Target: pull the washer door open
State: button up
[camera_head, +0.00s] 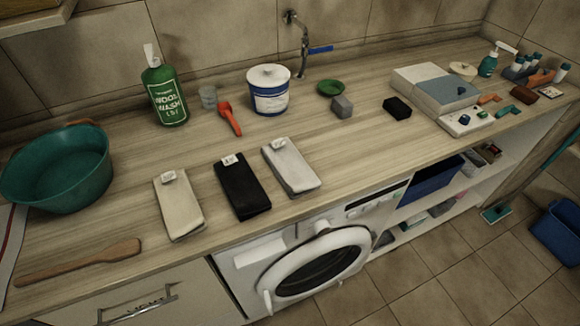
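The white washer (245,270) stands under the wooden counter, right of the drawer front. Its round door has a thick white ring (343,240) around dark glass (318,272). The door appears to lie against the washer front, but I cannot tell if it is fully latched. A small white upright piece (267,302), perhaps the door handle, shows at the ring's lower left. The lower edge of the door reaches near the bottom of the picture. My gripper is not in view.
The counter (345,155) above the washer holds folded cloths (240,187), a green bottle (165,92), a white and blue tub (269,92) and a teal basin (60,170). A drawer handle (138,305) juts out at left. Open shelves (440,205) lie right; tiled floor (425,280) in front is clear.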

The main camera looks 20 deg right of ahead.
aim_at(360, 242)
jog(key=k+l, duration=0.15)
jog(key=k, duration=0.3)
jog(key=k+l, duration=0.2)
jog(key=k, duration=0.25)
jog(key=i+l+u, duration=0.1)
jog(key=i+u, duration=0.15)
jog(key=u, duration=0.15)
jog(key=i+l+u, duration=0.15)
jog(key=u, duration=0.2)
jog(key=i+l+u, duration=0.2)
jog(key=u, duration=0.2)
